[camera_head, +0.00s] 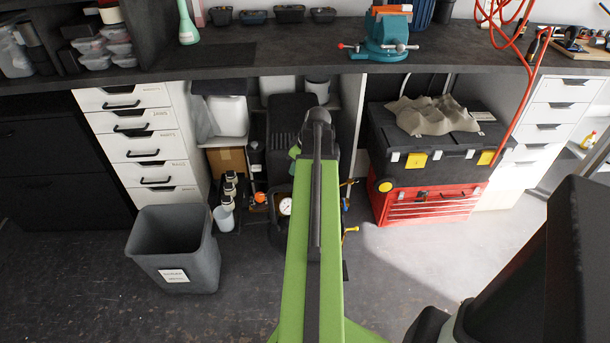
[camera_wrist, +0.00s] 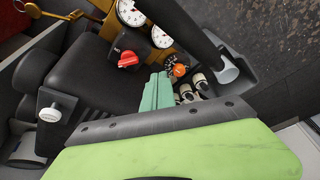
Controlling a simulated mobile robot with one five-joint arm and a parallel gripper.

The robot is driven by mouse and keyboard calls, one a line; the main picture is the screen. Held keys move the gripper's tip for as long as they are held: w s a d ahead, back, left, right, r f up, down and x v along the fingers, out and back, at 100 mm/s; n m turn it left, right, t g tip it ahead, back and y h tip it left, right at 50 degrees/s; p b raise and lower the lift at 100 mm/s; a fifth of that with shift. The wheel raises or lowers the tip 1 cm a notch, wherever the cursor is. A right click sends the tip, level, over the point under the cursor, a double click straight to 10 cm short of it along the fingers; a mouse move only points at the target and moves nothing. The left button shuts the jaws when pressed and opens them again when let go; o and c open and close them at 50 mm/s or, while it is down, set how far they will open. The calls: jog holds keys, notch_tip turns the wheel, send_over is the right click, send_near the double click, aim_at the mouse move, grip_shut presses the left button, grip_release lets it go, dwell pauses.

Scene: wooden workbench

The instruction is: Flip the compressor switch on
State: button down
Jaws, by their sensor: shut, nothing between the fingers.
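The compressor (camera_head: 292,113) is a black unit under the workbench, partly hidden behind my green arm. Its black housing (camera_wrist: 85,75) fills the left of the wrist view. A red knob-like switch (camera_wrist: 128,60) sits on it near two round white gauges (camera_wrist: 130,13). One gauge (camera_head: 285,206) shows beside my arm in the head view. A white knob (camera_wrist: 50,113) sticks out at the left of the wrist view. My gripper (camera_wrist: 157,92) has teal fingers, shut and empty. In the wrist picture they appear below and right of the red switch, apart from it. Contact with the housing cannot be told.
A grey bin (camera_head: 176,247) is on the floor at left. A black toolbox (camera_head: 420,150) on a red chest (camera_head: 428,203) stands at right. The bench top (camera_head: 250,58) is overhead.

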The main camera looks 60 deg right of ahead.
jog(key=s+d, duration=0.4)
jog(key=s, duration=0.1)
jog(key=shift+d+r, duration=0.25)
jog(key=shift+r, duration=0.1)
jog(key=b+x, duration=0.9)
jog(key=x, duration=0.1)
jog(key=shift+w+d, duration=0.15)
jog(key=shift+w, duration=0.1)
